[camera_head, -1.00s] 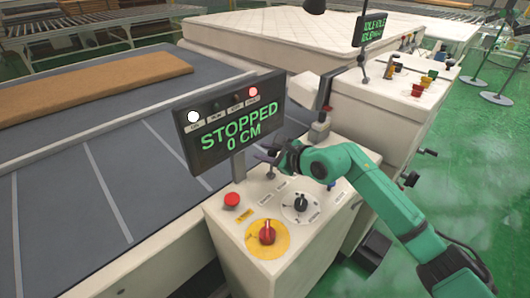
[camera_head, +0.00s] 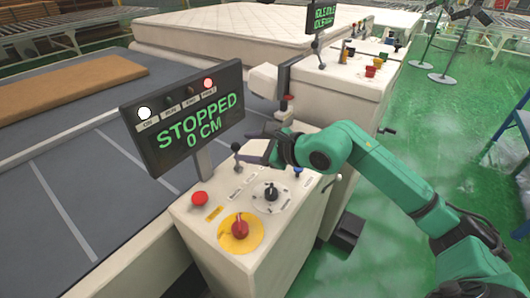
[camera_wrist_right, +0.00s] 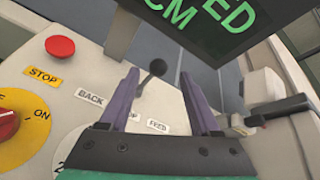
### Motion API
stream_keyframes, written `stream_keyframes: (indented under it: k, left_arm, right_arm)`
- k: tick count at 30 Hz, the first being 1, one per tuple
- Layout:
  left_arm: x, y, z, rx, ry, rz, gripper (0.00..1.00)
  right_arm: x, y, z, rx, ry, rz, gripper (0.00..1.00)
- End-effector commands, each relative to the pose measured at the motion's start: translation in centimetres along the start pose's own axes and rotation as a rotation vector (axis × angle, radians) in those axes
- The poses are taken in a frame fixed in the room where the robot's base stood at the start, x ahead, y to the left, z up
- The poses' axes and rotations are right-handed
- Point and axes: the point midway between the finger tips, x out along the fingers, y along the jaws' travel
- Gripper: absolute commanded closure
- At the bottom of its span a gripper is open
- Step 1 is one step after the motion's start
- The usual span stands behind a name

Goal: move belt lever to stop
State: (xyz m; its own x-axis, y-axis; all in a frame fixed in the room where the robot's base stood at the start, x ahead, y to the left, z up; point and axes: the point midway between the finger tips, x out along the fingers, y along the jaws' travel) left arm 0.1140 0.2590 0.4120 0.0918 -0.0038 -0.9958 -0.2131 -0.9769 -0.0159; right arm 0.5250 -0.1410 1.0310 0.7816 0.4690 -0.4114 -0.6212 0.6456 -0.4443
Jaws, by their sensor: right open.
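The belt lever, a thin stalk with a black knob (camera_head: 236,147), stands on the white control console (camera_head: 190,222), below the display. In the right wrist view the lever knob (camera_wrist_right: 155,68) shows between the finger ends, nearer the left finger. BACK, a partly hidden label ending in OP, and FEED are beside its base. My right gripper (camera_head: 254,150) is open and just right of the lever; its purple fingers (camera_wrist_right: 160,72) point toward it, with no grip on it. The display (camera_head: 190,120) reads STOPPED 0 CM. My left gripper is not in view.
A red button (camera_head: 200,198), a red knob on a yellow disc (camera_head: 240,229) and a black dial (camera_head: 271,191) share the console. The display hangs close above the lever. A second console (camera_head: 345,95) stands behind. A mattress (camera_head: 240,40) lies beyond the belt.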

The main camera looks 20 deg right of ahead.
Motion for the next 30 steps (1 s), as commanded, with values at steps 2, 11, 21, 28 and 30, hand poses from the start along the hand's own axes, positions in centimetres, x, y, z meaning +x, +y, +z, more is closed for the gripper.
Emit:
stream_keyframes:
  k: [2, 11, 21, 28, 30]
  left_arm:
    - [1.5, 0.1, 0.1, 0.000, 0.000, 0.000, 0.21]
    - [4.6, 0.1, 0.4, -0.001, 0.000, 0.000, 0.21]
    - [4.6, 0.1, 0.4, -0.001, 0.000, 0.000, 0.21]
    - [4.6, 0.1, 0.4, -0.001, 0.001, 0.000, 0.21]
    - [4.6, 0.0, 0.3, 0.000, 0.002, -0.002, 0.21]
  right_arm:
    - [-1.8, 0.4, -0.8, -0.007, 0.007, 0.000, 0.36]
    - [-6.2, 0.3, -0.5, 0.001, 0.002, 0.002, 0.36]
    - [-6.9, 0.2, 0.1, -0.001, -0.001, 0.004, 0.36]
    - [-6.9, 0.2, 0.1, -0.001, -0.001, 0.003, 0.36]
    - [-6.9, 0.2, 0.1, -0.001, -0.001, 0.003, 0.36]
